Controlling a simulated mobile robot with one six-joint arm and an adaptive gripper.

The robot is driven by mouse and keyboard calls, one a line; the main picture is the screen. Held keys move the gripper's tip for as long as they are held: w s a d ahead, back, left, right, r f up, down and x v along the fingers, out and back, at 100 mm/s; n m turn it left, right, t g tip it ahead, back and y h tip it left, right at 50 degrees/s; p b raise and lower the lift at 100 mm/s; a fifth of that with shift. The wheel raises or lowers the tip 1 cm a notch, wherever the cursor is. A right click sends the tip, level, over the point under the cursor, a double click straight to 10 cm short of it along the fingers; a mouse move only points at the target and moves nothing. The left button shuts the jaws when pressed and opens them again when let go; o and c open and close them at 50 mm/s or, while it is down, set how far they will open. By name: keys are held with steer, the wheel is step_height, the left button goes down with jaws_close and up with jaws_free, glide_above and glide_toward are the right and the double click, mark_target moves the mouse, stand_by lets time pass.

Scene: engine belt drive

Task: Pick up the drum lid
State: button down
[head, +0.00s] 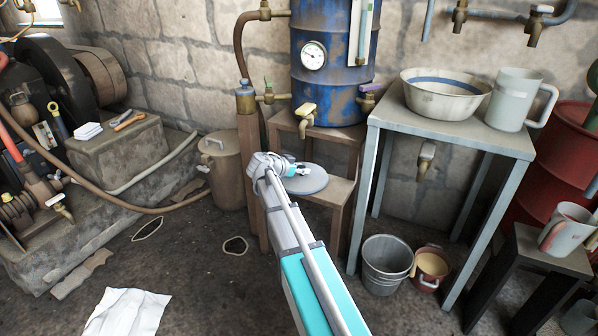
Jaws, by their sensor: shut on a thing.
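The drum lid (312,186) is a flat grey disc in front of the wooden stand, just over or on its lower step; I cannot tell whether it touches the wood. My gripper (298,171) is above the disc and shut on it near its middle. My arm reaches up from the bottom of the view and covers the disc's left side. The fingertips are small here and the exact grip is hard to make out. A rusty blue drum (337,90) with a round gauge stands on top of the stand.
The wooden stand (342,190) is close around the lid. A grey table (500,142) with a bowl (445,100) and jug (515,100) stands to the right. A brown lidded bin (222,175) stands to the left. Buckets (385,268) are on the floor. Floor at left front is mostly open.

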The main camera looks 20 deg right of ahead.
mark_target(301, 167)
steer(key=shift+r+p, duration=1.75)
steer(key=shift+r, duration=0.15)
steer(key=s+a, duration=0.2)
steer(key=a, duration=0.6)
steer(key=s+a, duration=0.2)
steer(key=a, duration=0.7)
steer(key=shift+s+a+f, duration=0.2)
steer(key=shift+s+f, duration=0.05)
steer(key=shift+s, duration=0.15)
steer(key=shift+r, duration=0.15)
step_height(301, 167, up, 12)
steer(key=p, duration=1.1)
steer(key=shift+p, duration=0.3)
